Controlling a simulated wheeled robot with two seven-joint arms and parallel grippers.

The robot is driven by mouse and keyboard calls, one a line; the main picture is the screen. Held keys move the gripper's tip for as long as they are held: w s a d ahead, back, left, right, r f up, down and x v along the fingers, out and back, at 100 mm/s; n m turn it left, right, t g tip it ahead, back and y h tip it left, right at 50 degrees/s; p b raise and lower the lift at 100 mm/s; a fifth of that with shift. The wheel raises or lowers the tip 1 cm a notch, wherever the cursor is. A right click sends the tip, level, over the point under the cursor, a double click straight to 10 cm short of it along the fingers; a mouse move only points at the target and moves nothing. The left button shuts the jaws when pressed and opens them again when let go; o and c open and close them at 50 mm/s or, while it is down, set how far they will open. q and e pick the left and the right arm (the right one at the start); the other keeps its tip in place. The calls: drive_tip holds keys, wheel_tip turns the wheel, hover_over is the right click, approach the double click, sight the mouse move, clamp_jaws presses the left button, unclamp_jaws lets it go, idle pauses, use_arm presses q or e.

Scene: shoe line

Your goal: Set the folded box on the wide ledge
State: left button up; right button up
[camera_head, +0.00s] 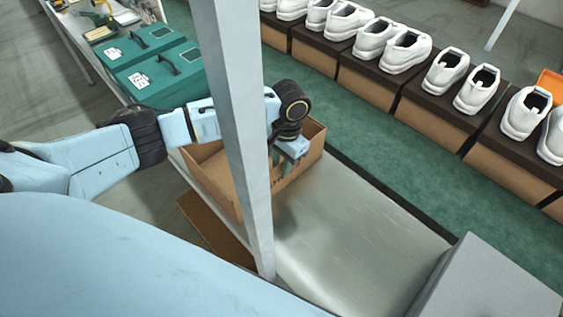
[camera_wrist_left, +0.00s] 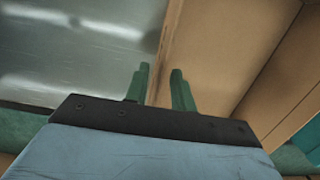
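The folded box (camera_head: 225,182) is an open brown cardboard box on the metal surface (camera_head: 350,235), partly hidden by a grey post and my left arm. My left gripper (camera_head: 281,163) points down at the box's right-hand side. In the left wrist view, the green fingers of my left gripper (camera_wrist_left: 158,88) are apart, with the edge of a cardboard wall (camera_wrist_left: 163,50) running between them. A gap shows between the fingers, and I see no clear grip on the wall. My right gripper is not in view.
A grey upright post (camera_head: 238,120) stands in front of the box. White shoes on brown boxes (camera_head: 445,110) line the green strip behind. Green cases (camera_head: 160,78) sit at upper left. The metal surface right of the box is bare. A brown panel (camera_head: 213,232) shows below its left edge.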

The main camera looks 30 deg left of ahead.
use_arm(q)
wheel_tip(320, 180, up, 12)
drive_tip(key=w+p, duration=0.1)
drive_tip(key=shift+w+d, duration=0.2)
drive_tip(key=shift+d, duration=0.1)
